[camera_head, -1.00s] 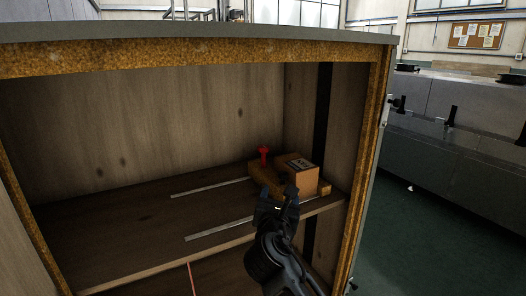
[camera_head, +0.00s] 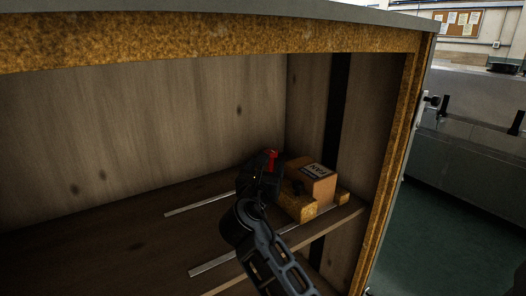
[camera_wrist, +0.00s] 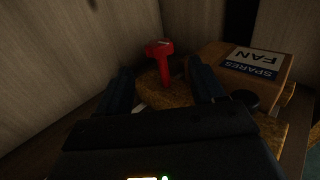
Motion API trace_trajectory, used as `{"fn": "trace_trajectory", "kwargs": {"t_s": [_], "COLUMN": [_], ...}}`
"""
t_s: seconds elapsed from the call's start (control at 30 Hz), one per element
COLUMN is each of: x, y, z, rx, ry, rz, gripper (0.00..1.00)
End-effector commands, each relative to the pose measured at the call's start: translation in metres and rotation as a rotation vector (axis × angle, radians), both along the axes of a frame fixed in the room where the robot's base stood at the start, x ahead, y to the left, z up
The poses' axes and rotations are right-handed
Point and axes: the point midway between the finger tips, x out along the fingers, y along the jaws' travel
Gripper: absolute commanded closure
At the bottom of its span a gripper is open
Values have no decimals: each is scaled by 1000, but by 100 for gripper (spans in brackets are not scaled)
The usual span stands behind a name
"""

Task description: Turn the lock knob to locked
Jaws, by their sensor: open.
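The red lock knob (camera_head: 271,158) is a T-shaped handle standing upright on a yellowish-brown block (camera_head: 302,205) on the cabinet shelf. It also shows in the wrist view (camera_wrist: 160,52), just beyond and between my two fingers. My gripper (camera_head: 262,172) is open and inside the cabinet, close to the knob, and partly hides it in the head view. In the wrist view my gripper (camera_wrist: 163,85) has a finger on either side of the knob's stem. I cannot tell whether either finger touches it.
A cardboard box labelled "SPARES FAN" (camera_head: 313,181) sits on the block right of the knob, close to my right finger. Metal rails (camera_head: 205,203) run along the shelf. The cabinet's back and side walls enclose the space. The shelf's left part is clear.

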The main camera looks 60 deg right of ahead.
Motion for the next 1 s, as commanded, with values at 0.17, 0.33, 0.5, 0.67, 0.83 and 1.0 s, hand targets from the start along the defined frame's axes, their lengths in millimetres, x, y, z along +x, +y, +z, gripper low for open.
{"fn": "trace_trajectory", "kwargs": {"t_s": [0.17, 0.33, 0.5, 0.67, 0.83, 1.0], "x": [3, 9, 15, 17, 18, 18], "y": [-17, -43, -65, -74, -75, -75], "z": [1, 1, 1, 0, 0, 0], "rx": [0, 0, 0, 1, 0, 0], "ry": [0, -1, -1, 0, 0, 0], "rz": [-4, -4, -2, 0, 0, 0], "gripper": [32, 32, 32, 32, 32, 38]}}
